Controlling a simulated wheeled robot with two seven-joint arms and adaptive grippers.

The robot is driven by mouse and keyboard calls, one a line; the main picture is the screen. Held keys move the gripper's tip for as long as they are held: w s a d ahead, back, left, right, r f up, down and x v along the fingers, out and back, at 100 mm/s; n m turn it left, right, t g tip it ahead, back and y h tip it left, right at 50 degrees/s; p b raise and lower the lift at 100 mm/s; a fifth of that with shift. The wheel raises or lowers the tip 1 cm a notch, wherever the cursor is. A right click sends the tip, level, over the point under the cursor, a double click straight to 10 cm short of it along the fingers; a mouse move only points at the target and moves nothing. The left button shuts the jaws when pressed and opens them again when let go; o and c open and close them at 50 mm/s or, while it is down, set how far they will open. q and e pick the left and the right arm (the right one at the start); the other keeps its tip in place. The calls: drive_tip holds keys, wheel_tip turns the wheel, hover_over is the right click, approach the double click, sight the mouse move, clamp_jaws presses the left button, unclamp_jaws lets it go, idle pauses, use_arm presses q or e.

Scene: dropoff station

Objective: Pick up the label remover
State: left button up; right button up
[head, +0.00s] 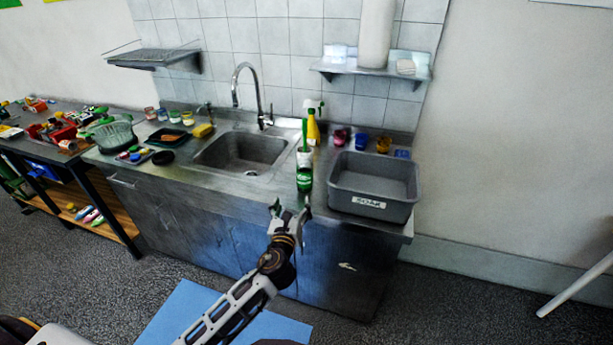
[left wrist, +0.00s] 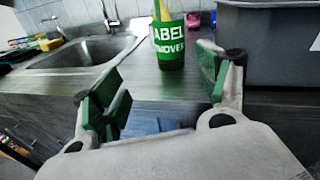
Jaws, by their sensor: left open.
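The label remover (head: 304,178) is a green bottle standing upright on the steel counter between the sink and the grey tub. In the left wrist view the label remover (left wrist: 168,45) shows its white lettering, and its top is cut off by the frame edge. My left gripper (head: 290,209) is open and empty, in front of the counter edge and just short of the bottle. In the left wrist view the bottle stands beyond and between the open green-padded fingers (left wrist: 163,88), apart from them. My right gripper is not in view.
A grey tub (head: 373,205) marked SOAK stands right of the bottle. The sink (head: 243,153) lies to the left. A yellow spray bottle (head: 313,130) stands close behind the label remover. Colored jars line the wall. A blue mat (head: 185,310) lies on the floor.

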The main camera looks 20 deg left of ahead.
sight(303, 179)
use_arm(q)
drive_tip(key=shift+w+d+r+m+t+h, duration=0.15)
drive_tip(key=shift+w+m, duration=0.3)
drive_tip(key=shift+w, duration=0.7)
drive_tip(key=shift+w+r+m+t+h, duration=0.1)
drive_tip(key=shift+w+r+m, duration=0.25)
drive_tip(key=shift+w, duration=0.75)
drive_tip(key=shift+w+d+r+m+t+h, duration=0.15)
drive_tip(key=shift+w+m, duration=0.35)
drive_tip(key=shift+w, duration=0.65)
drive_tip(key=shift+w+a, duration=0.2)
drive_tip(key=shift+w, duration=0.85)
drive_tip(key=shift+w+f, duration=0.1)
drive_tip(key=shift+w, duration=0.1)
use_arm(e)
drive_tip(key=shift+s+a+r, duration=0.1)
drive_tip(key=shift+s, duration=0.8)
use_arm(q)
drive_tip(key=shift+w, duration=0.1)
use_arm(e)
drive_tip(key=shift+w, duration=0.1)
